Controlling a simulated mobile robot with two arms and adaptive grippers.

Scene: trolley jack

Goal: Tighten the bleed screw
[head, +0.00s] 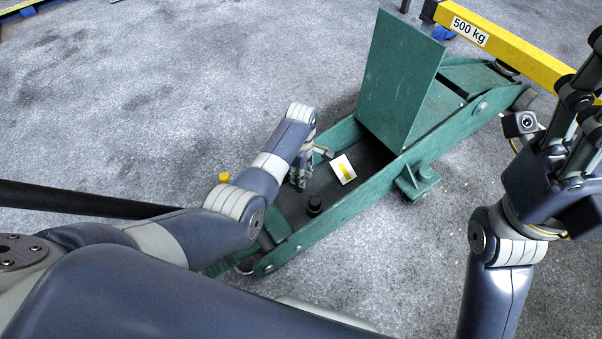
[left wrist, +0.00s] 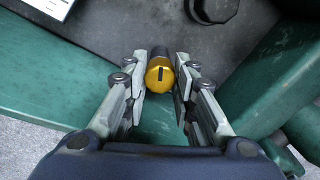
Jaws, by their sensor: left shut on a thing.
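The bleed screw (left wrist: 160,75) has a round yellow head with a dark slot mark and sits beside the green side plate of the jack in the left wrist view. My left gripper (left wrist: 158,85) is shut on this head, one finger on each side. In the head view my left gripper (head: 301,175) reaches down into the green trolley jack (head: 345,215), and the screw is hidden there behind my arm. My right gripper (head: 582,105) is raised at the right edge, away from the jack; its fingertips are partly cut off, so its opening is unclear.
A white card with a yellow mark (head: 343,169) lies in the jack's bed near a black cap (head: 314,205). A tall green plate (head: 398,80) stands up behind. A small yellow cap (head: 223,177) shows at left. A yellow beam (head: 515,48) marked 500 kg crosses top right.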

